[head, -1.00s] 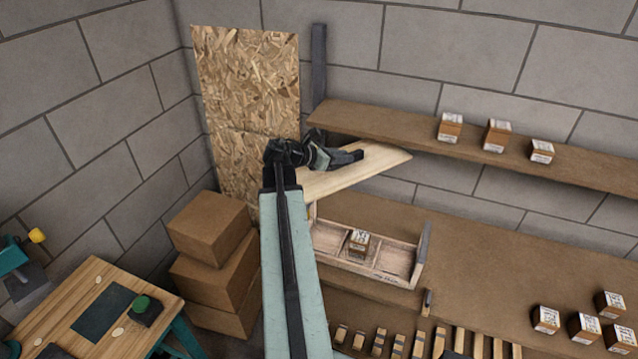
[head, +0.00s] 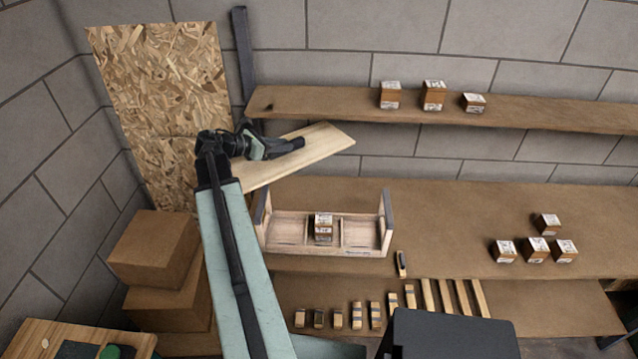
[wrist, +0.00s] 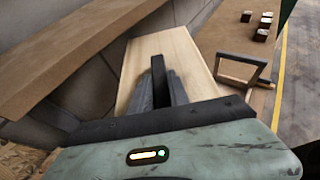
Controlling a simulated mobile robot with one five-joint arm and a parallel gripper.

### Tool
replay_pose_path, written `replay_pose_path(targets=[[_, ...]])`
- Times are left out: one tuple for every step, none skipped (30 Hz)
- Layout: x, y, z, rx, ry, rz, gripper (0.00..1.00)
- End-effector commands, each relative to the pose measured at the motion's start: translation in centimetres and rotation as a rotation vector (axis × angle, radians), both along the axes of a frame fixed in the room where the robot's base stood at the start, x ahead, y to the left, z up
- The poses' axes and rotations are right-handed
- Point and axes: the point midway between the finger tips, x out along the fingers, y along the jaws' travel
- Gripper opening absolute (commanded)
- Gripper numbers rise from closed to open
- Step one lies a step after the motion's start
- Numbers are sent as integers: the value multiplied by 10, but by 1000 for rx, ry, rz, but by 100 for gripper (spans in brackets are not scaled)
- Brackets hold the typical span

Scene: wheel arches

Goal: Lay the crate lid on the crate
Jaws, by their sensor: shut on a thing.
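The crate lid (head: 325,144) is a flat, pale wooden board. My gripper (head: 285,146) is shut on it and holds it in the air, slanted across the view, above and behind the crate. In the wrist view the lid (wrist: 186,50) extends out past the fingers (wrist: 160,78). The open wooden crate (head: 300,247) stands on the lower bench, with dark upright end pieces and divided compartments. A small labelled box sits in its middle compartment (head: 323,224). In the wrist view part of the crate (wrist: 238,83) shows right of the lid, apart from it.
A shelf (head: 300,103) carrying small boxes (head: 433,96) runs along the wall close to the lid. More small boxes (head: 536,248) stand on the bench (head: 450,215) at right. Cartons (head: 155,248) are stacked at left. The bench between crate and right-hand boxes is mostly clear.

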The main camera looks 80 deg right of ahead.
Motion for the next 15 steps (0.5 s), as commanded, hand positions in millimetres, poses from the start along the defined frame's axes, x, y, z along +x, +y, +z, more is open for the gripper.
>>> replay_pose_path(targets=[[-18, 0, -18, 2, 0, -77, 0], [-30, 3, -24, 4, 0, -129, 0], [-46, 8, -32, 5, -2, -204, 0], [-58, 12, -38, 5, -2, -260, 0], [-69, 17, -44, 5, -2, -318, 0], [-83, 23, -51, 3, -1, -395, 0], [-93, 28, -55, 2, 1, -450, 0], [-102, 34, -59, 0, 3, -501, 0], [-111, 40, -62, -2, 6, -560, 0], [-117, 44, -64, -4, 9, -597, 0], [-122, 48, -65, -5, 11, -629, 0], [-126, 52, -66, -7, 13, -661, 0], [-128, 54, -66, -8, 15, -678, 0], [-130, 56, -66, -9, 16, -689, 0], [-131, 57, -65, -9, 17, -697, 0]])
